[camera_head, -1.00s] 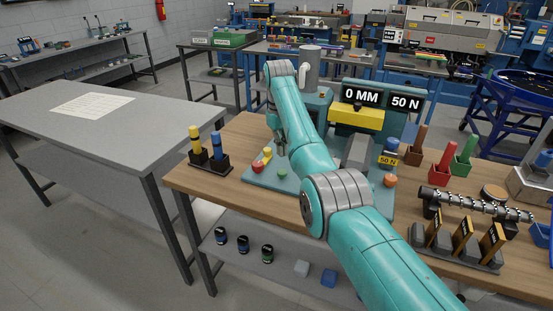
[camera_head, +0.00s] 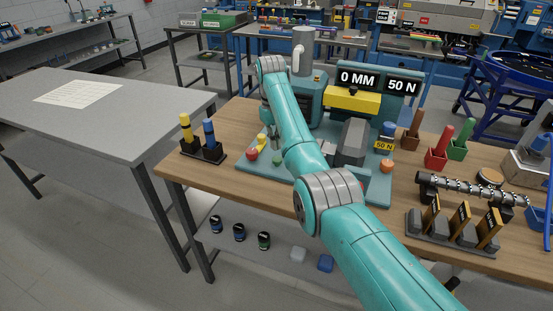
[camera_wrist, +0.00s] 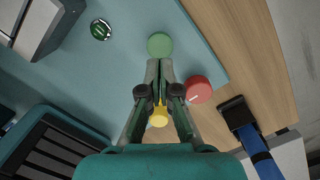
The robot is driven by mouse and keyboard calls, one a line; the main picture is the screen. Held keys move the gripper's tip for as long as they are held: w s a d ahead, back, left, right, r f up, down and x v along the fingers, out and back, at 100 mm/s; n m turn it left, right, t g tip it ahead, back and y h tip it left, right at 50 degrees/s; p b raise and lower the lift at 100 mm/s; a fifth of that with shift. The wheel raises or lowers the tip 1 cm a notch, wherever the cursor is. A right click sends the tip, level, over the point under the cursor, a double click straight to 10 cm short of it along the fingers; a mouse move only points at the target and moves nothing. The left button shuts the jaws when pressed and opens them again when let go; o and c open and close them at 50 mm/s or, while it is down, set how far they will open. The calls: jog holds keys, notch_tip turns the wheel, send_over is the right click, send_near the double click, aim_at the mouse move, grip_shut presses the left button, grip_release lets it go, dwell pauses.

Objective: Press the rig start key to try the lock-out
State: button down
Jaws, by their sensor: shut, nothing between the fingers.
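The rig stands on a teal base plate (camera_head: 330,186) on the wooden bench, its display (camera_head: 378,82) reading "0 MM" and "50 N". A round green key (camera_head: 277,160) is at the plate's front left; it also shows in the wrist view (camera_wrist: 160,44). A red knob (camera_head: 252,154) with a white mark is beside it, and a yellow piece (camera_head: 262,141) is behind. My gripper (camera_wrist: 160,68) is shut and empty over the plate. In the wrist view its tips point just short of the green key, with the red knob to their right. Contact cannot be told.
A holder with yellow and blue cylinders (camera_head: 209,142) stands left of the plate. A grey block (camera_head: 352,142), an orange knob (camera_head: 386,166) and red and green bins are to the right. A roller shaft (camera_head: 470,190) lies further right. The grey table (camera_head: 120,130) is mostly clear.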

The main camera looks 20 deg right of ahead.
aim_at(276, 157)
jog(key=shift+s+f, duration=0.15)
jog(key=shift+f, duration=1.35)
jog(key=shift+f, duration=0.1)
jog(key=shift+f, duration=0.65)
jog(key=shift+w+a+r, duration=0.2)
jog(key=shift+w+r, duration=0.05)
jog(key=shift+w, duration=0.45)
jog(key=shift+w+a+r, duration=0.2)
jog(key=shift+w+r, duration=0.05)
jog(key=shift+w, duration=0.45)
jog(key=shift+r, duration=0.1)
notch_tip(276, 157, up, 7)
jog(key=shift+w+r, duration=0.15)
jog(key=shift+w, duration=0.2)
jog(key=shift+a, duration=0.1)
